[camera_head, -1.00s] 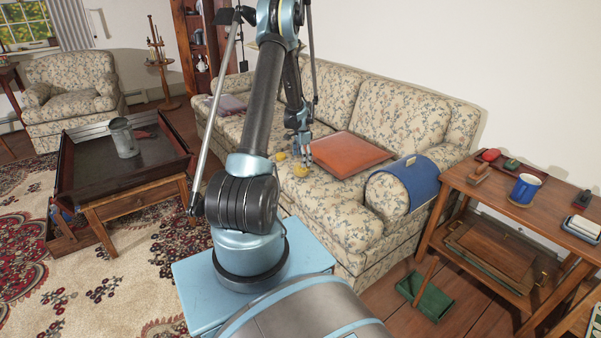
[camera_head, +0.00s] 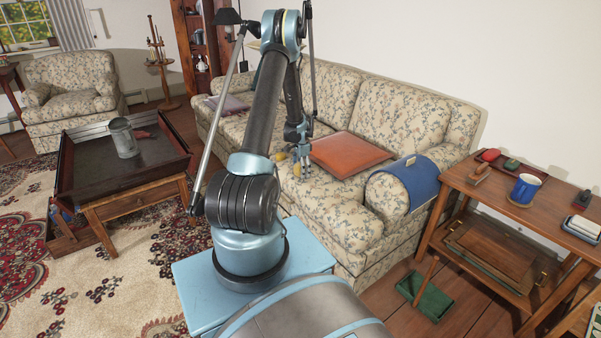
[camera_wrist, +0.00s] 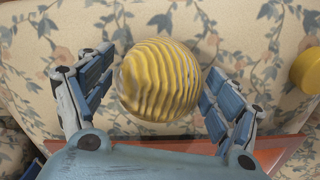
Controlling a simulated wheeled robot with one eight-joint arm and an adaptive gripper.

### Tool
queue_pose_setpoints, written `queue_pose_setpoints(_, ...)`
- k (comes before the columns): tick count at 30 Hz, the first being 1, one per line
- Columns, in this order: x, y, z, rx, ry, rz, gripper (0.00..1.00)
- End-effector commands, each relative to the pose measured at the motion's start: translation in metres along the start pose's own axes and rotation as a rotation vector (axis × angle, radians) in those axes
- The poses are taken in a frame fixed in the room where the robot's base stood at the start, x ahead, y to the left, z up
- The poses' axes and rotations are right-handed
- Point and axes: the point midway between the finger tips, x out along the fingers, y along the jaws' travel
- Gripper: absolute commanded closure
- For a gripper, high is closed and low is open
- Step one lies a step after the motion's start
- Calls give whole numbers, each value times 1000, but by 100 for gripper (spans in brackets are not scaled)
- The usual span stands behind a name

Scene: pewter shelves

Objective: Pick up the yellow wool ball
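The yellow wool ball (camera_wrist: 160,80) has a ridged surface and rests on the floral sofa seat. In the wrist view it sits between the two fingers of my gripper (camera_wrist: 160,75), with a narrow gap showing on each side. My gripper is open. In the head view my gripper (camera_head: 302,162) is low over the sofa seat, and its fingers partly hide the ball (camera_head: 297,170). A second yellow thing (camera_wrist: 306,70) shows at the right edge of the wrist view, apart from the fingers. It also shows in the head view (camera_head: 281,156).
An orange-red flat cushion (camera_head: 350,152) lies on the floral sofa (camera_head: 345,215) just right of my gripper. The sofa backrest (camera_head: 400,115) rises behind. A blue cloth (camera_head: 418,182) hangs over the near armrest. A wooden side table (camera_head: 470,188) stands at right.

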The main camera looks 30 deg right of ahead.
Motion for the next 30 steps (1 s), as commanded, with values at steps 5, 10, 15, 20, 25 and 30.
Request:
queue_pose_setpoints(5, 0, 0, 0, 0, 0, 0, 58)
queue_pose_setpoints(10, 0, 0, 0, 0, 0, 0, 58)
queue_pose_setpoints(15, -2, 0, 0, 0, 0, 0, 58)
queue_pose_setpoints(20, -17, 0, 0, 0, 0, 0, 58)
queue_pose_setpoints(25, -44, 0, 0, 0, 0, 0, 58)
queue_pose_setpoints(30, -71, 0, 0, 0, 0, 0, 58)
